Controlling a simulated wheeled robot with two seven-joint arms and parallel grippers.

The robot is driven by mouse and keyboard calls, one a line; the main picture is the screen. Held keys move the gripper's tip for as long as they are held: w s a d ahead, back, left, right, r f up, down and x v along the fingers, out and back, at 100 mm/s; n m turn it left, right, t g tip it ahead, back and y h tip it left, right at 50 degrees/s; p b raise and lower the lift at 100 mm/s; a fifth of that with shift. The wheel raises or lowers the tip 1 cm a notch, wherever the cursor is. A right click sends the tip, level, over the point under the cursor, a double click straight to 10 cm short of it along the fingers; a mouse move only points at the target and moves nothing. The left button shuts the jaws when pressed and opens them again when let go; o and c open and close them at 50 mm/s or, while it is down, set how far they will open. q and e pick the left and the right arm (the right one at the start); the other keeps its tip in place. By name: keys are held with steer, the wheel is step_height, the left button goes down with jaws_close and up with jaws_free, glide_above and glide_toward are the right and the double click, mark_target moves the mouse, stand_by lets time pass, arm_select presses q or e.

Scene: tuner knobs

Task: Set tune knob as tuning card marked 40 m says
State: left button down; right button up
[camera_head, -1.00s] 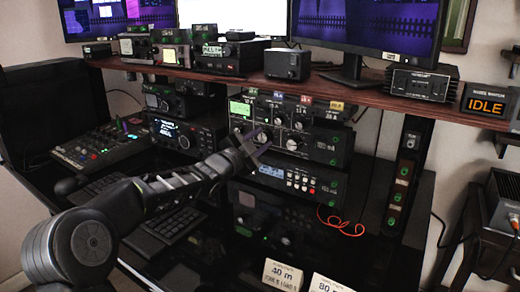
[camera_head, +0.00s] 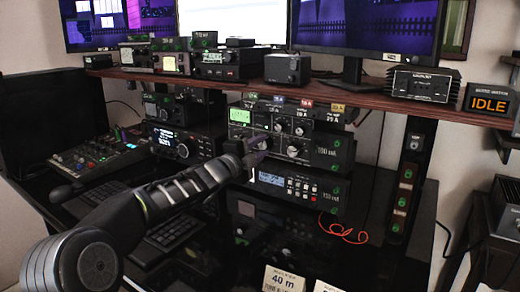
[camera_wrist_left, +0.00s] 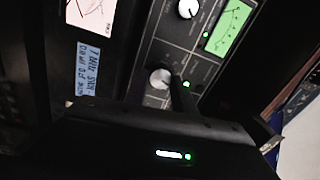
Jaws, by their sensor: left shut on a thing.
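The amplifier (camera_head: 310,138) with a green-lit meter (camera_head: 239,114) and several round knobs stands on the middle rack. My left gripper (camera_head: 258,148) is at its lower left front, shut on a silver knob there and mostly hiding it in the head view. In the left wrist view this knob (camera_wrist_left: 160,78) shows beside a dark finger, with the green meter (camera_wrist_left: 229,27) at upper right. Which way the knob points and its label are unreadable. The card marked 40 m (camera_head: 284,280) stands at the bottom, its lower lines cut off. My right gripper is not in view.
Another card (camera_head: 325,287) stands beside the 40 m card. A lower right knob (camera_head: 293,149) is close to my gripper. A radio with a blue display (camera_head: 271,179) sits below. The wooden shelf (camera_head: 350,100) overhangs above.

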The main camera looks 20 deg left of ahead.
arm_select(q)
steer(key=c, duration=1)
jaws_free()
steer(key=shift+s, duration=0.1)
steer(key=shift+s+a+f, duration=0.1)
steer(key=shift+s+a, duration=0.1)
steer(key=shift+s, duration=1.05)
steer(key=shift+s+a+f, duration=0.1)
steer(key=shift+s+a, duration=0.05)
steer(key=shift+s, duration=1.1)
steer(key=shift+s+a, duration=0.2)
steer(key=shift+s, duration=1.05)
